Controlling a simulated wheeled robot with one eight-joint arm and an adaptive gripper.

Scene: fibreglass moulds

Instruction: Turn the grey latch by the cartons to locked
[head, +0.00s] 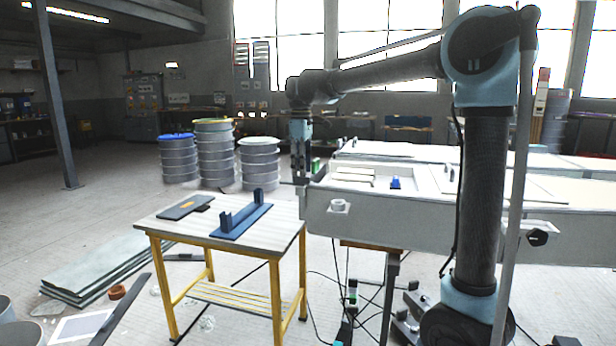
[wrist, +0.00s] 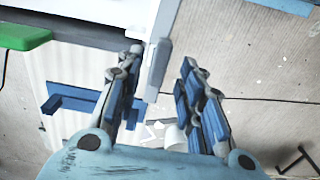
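In the wrist view my gripper (wrist: 161,64) is open, with its two blue-padded fingers apart. A grey bar-shaped piece (wrist: 158,68), which looks like the latch, lies between the fingertips in the picture, at the edge of a white surface (wrist: 110,12). I cannot tell whether either finger touches it. In the head view my gripper (head: 300,178) points down at the left end of the long white mould bench (head: 400,228). The latch is not clear there. I cannot make out any cartons for certain.
A yellow-legged table (head: 160,226) holding a blue bracket (head: 240,222) and a dark blue plate (head: 185,207) stands left of the bench. A green object (wrist: 22,36) is at the wrist view's left. Drums (head: 215,155) stand behind. Floor at left is partly clear.

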